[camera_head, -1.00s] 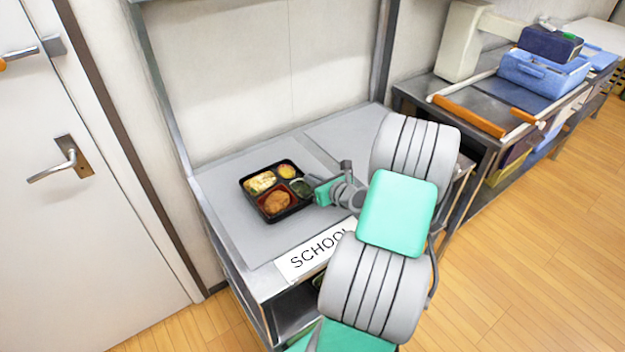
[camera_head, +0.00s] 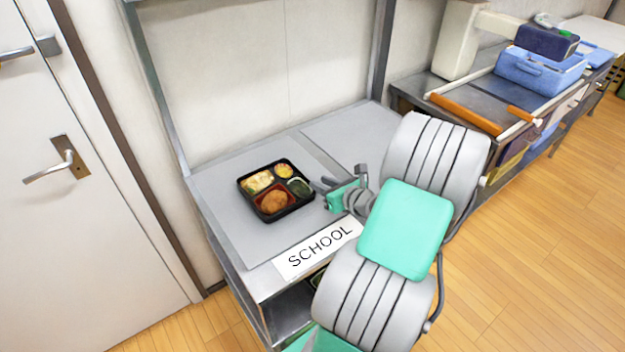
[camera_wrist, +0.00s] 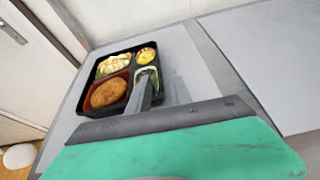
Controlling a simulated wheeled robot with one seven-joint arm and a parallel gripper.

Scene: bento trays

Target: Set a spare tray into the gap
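A black bento tray (camera_head: 277,213) lies flat on the left grey panel of the metal table. Its compartments hold a brown cutlet, pale yellow food, a small yellow item and dark greens. My gripper (camera_head: 323,184) is just right of the tray, apart from it and empty, with its finger tips pointing towards it. Its two fingers look slightly parted. In the wrist view the tray (camera_wrist: 101,72) is ahead, and a finger overlaps its near right corner in the picture. My arm hides part of the table's right side.
A SCHOOL sign (camera_head: 319,249) is on the table's front edge. The right grey panel (camera_head: 350,135) looks bare where visible. A lower shelf is mostly hidden. A second bench at right carries a blue crate (camera_head: 540,72) and an orange-ended rail (camera_head: 465,114).

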